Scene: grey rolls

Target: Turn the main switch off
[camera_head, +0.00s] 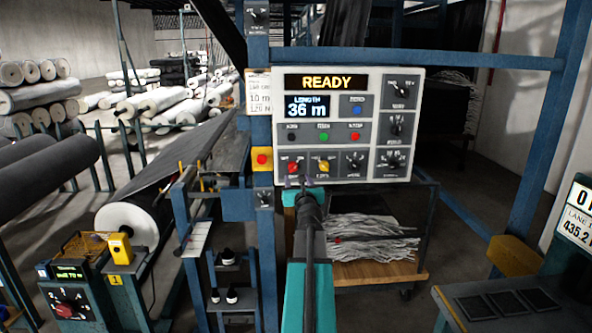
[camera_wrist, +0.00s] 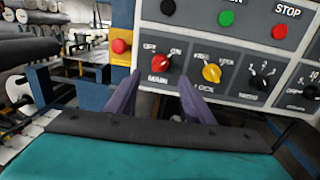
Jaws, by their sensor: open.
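The main switch is a red rotary knob (camera_head: 293,167) at the lower left of the grey control panel (camera_head: 375,125). In the wrist view the knob (camera_wrist: 160,62) sits above the word MAIN, with OFF at its upper left and ON at its upper right. Its exact pointer direction is too small to tell. My gripper (camera_wrist: 159,80) is open and empty. Its two purple fingers stand apart, one to each side below the knob. In the head view my gripper (camera_head: 301,184) is at the panel's lower edge, just below the knob. Contact cannot be told.
A yellow LOCK knob (camera_wrist: 211,73) is close on the right, with a black selector (camera_wrist: 262,78) beyond it. A red button on a yellow box (camera_wrist: 120,46) is on the left post. The display (camera_head: 322,82) reads READY. A blue beam (camera_head: 420,58) crosses behind the panel.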

